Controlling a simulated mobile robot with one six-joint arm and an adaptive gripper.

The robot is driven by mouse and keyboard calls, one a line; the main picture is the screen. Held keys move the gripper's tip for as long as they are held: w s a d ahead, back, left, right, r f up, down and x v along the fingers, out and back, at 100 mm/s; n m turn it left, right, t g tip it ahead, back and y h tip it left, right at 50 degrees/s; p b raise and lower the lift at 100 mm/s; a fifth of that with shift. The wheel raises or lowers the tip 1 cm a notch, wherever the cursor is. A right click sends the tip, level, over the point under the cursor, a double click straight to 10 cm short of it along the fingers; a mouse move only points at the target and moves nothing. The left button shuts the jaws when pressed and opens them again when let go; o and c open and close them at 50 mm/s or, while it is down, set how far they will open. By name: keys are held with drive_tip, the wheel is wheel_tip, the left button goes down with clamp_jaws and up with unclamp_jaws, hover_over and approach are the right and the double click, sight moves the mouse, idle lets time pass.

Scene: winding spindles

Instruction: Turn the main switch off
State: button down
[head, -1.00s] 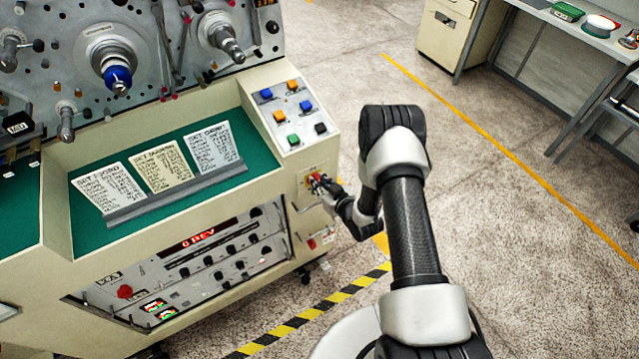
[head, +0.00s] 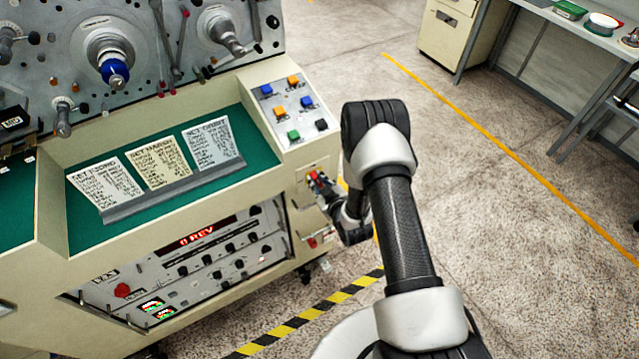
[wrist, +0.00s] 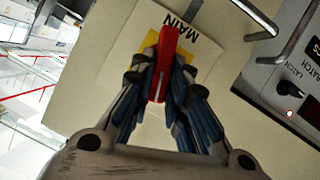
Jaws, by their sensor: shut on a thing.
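The main switch has a red handle (wrist: 163,62) on a yellow plate, beside the label MAIN on a cream panel (wrist: 122,42) in the wrist view. In the head view the red handle (head: 314,176) shows small on the right end of the machine's front. My gripper (wrist: 165,75) is shut on the red handle, one finger on each side of it. The gripper (head: 322,186) also shows in the head view, at the machine's right corner. The fingers hide part of the yellow plate.
A red switch or tag (head: 312,242) sits lower on the same panel. A metal handle (wrist: 262,25) stands out close to the gripper. Colored buttons (head: 293,108) are on the console above. A workbench (head: 560,25) stands far right; the floor between is clear.

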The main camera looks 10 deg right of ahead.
drive_tip(key=n+b, duration=0.1)
drive_tip(key=n+h+b, duration=0.1)
drive_tip(key=shift+a+f+n+t+h+b, duration=0.3)
drive_tip(key=shift+a+f+n+t+b, duration=0.05)
drive_tip(key=shift+n+t, duration=0.05)
drive_tip(key=n+b, duration=0.1)
drive_tip(key=b, duration=0.1)
drive_tip(key=n+t+h+b, duration=0.1)
drive_tip(key=n+b, duration=0.1)
drive_tip(key=shift+s+a+f+h, duration=0.15)
drive_tip(key=shift+a+f+h, duration=0.05)
drive_tip(key=shift+f+h, duration=0.1)
drive_tip(key=n+b, duration=0.1)
drive_tip(key=n+t+b, duration=0.1)
drive_tip(key=n, duration=0.1)
drive_tip(key=shift+f+t+h+b, duration=0.15)
drive_tip(key=shift+t+h+b, duration=0.15)
drive_tip(key=shift+b, duration=0.05)
drive_tip(key=shift+n+t+b, duration=0.45)
drive_tip(key=shift+n+t, duration=0.05)
drive_tip(key=shift+n, duration=0.6)
drive_tip(key=c, duration=1.6)
unclamp_jaws()
drive_tip(key=shift+o, duration=0.2)
drive_tip(key=shift+s+f, duration=0.1)
drive_tip(key=shift+s, duration=0.05)
